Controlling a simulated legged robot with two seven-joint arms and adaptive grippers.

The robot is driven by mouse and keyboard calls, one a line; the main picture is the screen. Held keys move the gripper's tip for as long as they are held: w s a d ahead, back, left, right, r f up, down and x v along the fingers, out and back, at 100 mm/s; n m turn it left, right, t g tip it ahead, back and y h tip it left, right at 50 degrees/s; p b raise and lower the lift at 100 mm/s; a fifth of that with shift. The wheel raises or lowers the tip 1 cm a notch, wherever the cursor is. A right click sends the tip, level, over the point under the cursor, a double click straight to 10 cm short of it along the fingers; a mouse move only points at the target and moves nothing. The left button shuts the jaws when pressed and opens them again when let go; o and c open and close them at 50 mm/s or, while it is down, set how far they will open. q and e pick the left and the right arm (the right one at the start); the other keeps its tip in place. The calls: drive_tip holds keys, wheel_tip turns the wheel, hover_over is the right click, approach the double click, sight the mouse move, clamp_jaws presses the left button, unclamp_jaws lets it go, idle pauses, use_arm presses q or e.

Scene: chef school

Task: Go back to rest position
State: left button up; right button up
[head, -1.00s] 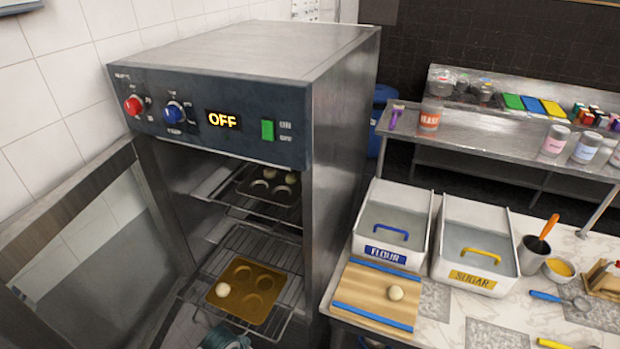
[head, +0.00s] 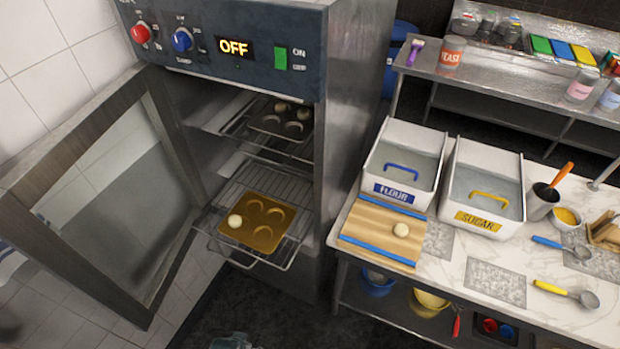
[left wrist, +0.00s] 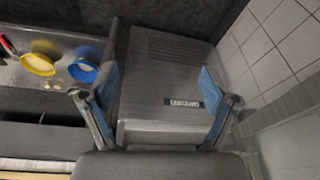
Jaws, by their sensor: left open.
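My left gripper (left wrist: 158,88) is open and empty in the left wrist view, its two blue-padded fingers wide apart. Between the fingers is a grey metal panel with a dark label (left wrist: 182,103). At the bottom edge of the head view a small greyish-teal part shows; I cannot tell whether it belongs to my gripper. My right gripper is in neither view.
The oven (head: 355,110) reads OFF, its door (head: 165,185) open at left. A gold tray (head: 272,232) with one dough ball sits on its lower rack; a dark tray (head: 270,125) is above. The counter (head: 440,285) at right holds a cutting board (head: 365,238) with a dough ball.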

use_arm(q)
drive_tip(key=s+a+f+g, duration=0.1)
drive_tip(key=s+f, duration=0.2)
drive_tip(key=f, duration=1)
drive_tip(key=s+f, duration=0.3)
drive_tip(key=f, duration=0.9)
drive_tip(key=s+a+f+g+b, duration=0.1)
drive_tip(key=s+a+f, duration=0.1)
drive_tip(key=s+f, duration=0.9)
drive_tip(key=s, duration=0.3)
drive_tip(key=shift+s+a+f, duration=0.15)
drive_tip(key=shift+s+a, duration=0.2)
drive_tip(key=shift+s, duration=0.05)
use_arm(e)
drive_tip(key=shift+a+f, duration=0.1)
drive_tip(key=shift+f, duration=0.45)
